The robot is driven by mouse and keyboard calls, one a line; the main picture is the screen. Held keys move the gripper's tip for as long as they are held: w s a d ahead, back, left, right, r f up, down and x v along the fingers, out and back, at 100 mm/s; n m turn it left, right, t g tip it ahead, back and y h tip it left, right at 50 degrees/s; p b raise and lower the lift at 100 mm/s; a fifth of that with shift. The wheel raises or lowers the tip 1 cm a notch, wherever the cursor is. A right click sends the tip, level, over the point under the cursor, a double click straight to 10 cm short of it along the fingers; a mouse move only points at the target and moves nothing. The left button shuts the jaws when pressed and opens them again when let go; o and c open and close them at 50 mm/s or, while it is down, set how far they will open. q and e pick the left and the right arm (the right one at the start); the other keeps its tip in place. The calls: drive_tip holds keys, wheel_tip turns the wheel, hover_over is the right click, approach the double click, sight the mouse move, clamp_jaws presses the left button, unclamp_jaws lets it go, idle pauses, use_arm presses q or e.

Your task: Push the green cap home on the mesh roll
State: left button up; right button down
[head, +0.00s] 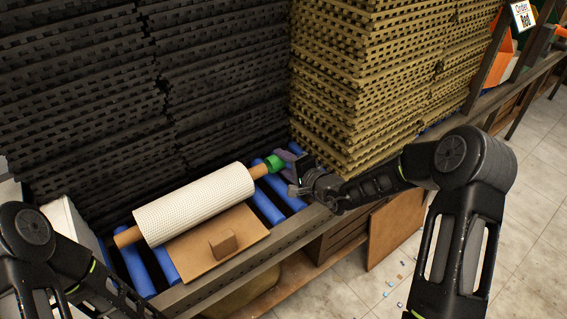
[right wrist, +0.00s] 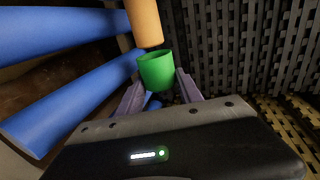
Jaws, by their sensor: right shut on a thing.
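The mesh roll (head: 195,203) is white, on a tan core, and lies on a wooden block over the blue rollers. Its core (right wrist: 145,22) shows in the right wrist view. The green cap (head: 274,164) is at the right end of the core; in the right wrist view the green cap (right wrist: 157,72) has its open rim toward the core end. The core end sits right by the rim, slightly to the left; I cannot tell whether they touch. My right gripper (head: 284,161) is shut on the cap, its purple fingers either side (right wrist: 158,88). My left gripper is out of view.
Blue rollers (head: 267,207) run under the roll, with a metal rail in front. A wooden board with a small block (head: 223,243) lies before the roll. Black mat stacks (head: 75,90) stand behind, and olive mat stacks (head: 350,90) stand close to the right gripper.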

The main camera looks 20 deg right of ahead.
drive_tip(key=shift+s+a+b, duration=0.15)
drive_tip(key=shift+s+a, duration=0.05)
drive_tip(key=shift+a, duration=0.25)
drive_tip(key=shift+s+a+b, duration=0.15)
drive_tip(key=shift+s+a, duration=0.05)
drive_tip(key=shift+a, duration=0.25)
drive_tip(key=shift+s+a, duration=0.1)
drive_tip(key=shift+a, duration=0.2)
drive_tip(key=shift+s+a, duration=0.3)
drive_tip(key=shift+a, duration=0.55)
drive_tip(key=c, duration=0.7)
unclamp_jaws()
drive_tip(key=shift+s, duration=0.15)
drive_tip(key=b+v, duration=0.1)
drive_tip(key=v, duration=0.6)
drive_tip(key=shift+s+d, duration=0.2)
drive_tip(key=shift+s, duration=0.1)
